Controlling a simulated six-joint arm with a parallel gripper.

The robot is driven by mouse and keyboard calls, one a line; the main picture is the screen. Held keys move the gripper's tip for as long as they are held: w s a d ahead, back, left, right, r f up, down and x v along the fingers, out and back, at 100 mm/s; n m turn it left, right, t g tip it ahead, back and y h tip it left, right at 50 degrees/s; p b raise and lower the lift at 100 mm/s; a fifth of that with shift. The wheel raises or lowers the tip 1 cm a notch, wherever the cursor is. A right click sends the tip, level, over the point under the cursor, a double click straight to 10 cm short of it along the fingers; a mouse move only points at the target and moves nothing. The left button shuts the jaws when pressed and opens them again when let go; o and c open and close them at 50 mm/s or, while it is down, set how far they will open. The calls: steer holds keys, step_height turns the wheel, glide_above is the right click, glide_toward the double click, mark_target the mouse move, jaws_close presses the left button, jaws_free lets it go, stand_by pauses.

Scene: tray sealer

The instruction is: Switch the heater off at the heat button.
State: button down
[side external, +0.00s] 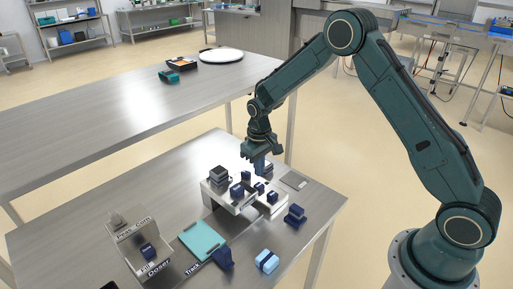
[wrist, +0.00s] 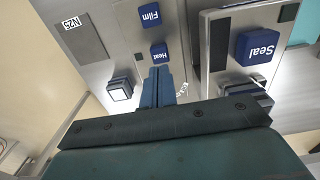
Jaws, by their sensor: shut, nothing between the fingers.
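The heat button is a small dark blue block marked "Heat" (wrist: 160,53) on a grey panel in the wrist view. The tray sealer (side external: 228,196) stands on the metal table in the side external view, where the button labels are too small to read. My gripper (side external: 260,168) points down over the back of the sealer. In the wrist view my gripper (wrist: 158,80) has its blue fingers together and empty, with their tips just below the heat button in the picture. I cannot tell whether they touch it. Whether the heater is on cannot be read clearly.
The blue "Film" button (wrist: 150,14) is beyond the heat button, and the larger "Seal" button (wrist: 257,47) is to the right. A white-faced dark block (wrist: 119,90) is left of the fingers. A doser (side external: 139,243) and a teal tray (side external: 202,240) stand at the front.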

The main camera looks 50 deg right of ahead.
step_height(320, 180, up, 9)
stand_by(1.0)
steer(key=s+a+r+t, duration=0.2)
steer(key=s+r+t, duration=0.1)
steer(key=s+r, duration=1.2)
steer(key=s+r+t, duration=0.2)
steer(key=s+r, duration=0.1)
steer(key=s, duration=1.4)
steer(key=shift+a+t, duration=0.25)
steer(key=shift+t, duration=0.05)
